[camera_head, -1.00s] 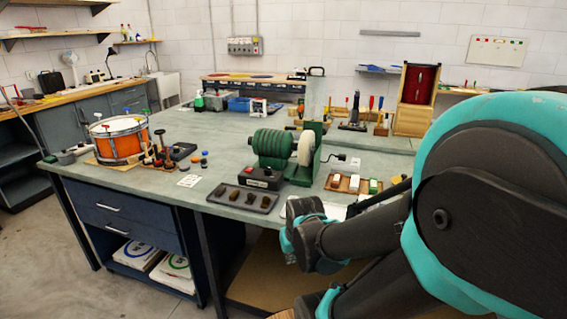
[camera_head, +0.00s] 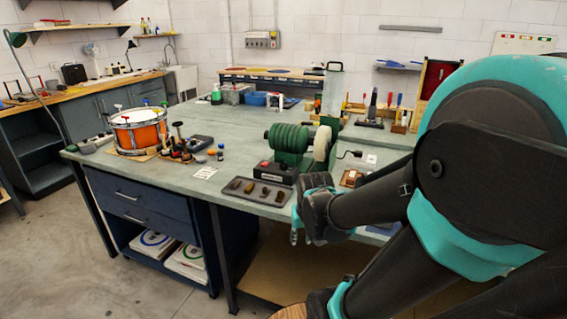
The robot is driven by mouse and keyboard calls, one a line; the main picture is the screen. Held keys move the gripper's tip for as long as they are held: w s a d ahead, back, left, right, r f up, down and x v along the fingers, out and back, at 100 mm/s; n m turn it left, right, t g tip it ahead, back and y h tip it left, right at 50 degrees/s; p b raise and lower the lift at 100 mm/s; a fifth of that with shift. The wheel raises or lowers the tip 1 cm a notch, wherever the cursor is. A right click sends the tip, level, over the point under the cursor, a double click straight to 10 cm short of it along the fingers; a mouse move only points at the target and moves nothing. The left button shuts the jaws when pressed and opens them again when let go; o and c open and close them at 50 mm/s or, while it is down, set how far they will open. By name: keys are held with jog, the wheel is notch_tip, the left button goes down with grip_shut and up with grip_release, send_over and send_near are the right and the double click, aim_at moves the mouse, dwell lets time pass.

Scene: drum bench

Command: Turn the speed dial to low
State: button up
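A green bench machine (camera_head: 288,140) with a pale polishing wheel (camera_head: 322,143) stands near the front edge of the bench. A dark control box (camera_head: 275,173) with a red spot on top sits at its front. Any speed dial is too small to make out, and so is its setting. My gripper (camera_head: 296,234) hangs just off the bench's front edge, to the right of and nearer than the control box, and apart from it. Its fingers are mostly hidden by my own wrist, so whether they are open does not show.
A dark tray (camera_head: 237,194) with several small brown pieces lies in front of the machine. An orange drum (camera_head: 138,130) and small tools stand at the left of the bench (camera_head: 219,122). A wooden holder (camera_head: 352,178) is partly hidden behind my arm.

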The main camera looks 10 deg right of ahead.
jog(key=o, duration=0.4)
jog(key=w+r+m+g, duration=0.1)
jog(key=w+r+m, duration=0.2)
jog(key=w+r, duration=0.3)
jog(key=w+r+m+g, duration=0.1)
jog(key=w+r+m, duration=0.2)
jog(key=w+r, duration=0.4)
jog(key=w, duration=0.7)
jog(key=shift+d, duration=0.3)
jog(key=m+g, duration=0.3)
jog(key=m, duration=0.5)
send_near(283, 165)
jog(key=f, duration=0.9)
jog(key=shift+w+d, duration=0.2)
jog(key=shift+r, duration=0.1)
jog(key=c, duration=1.2)
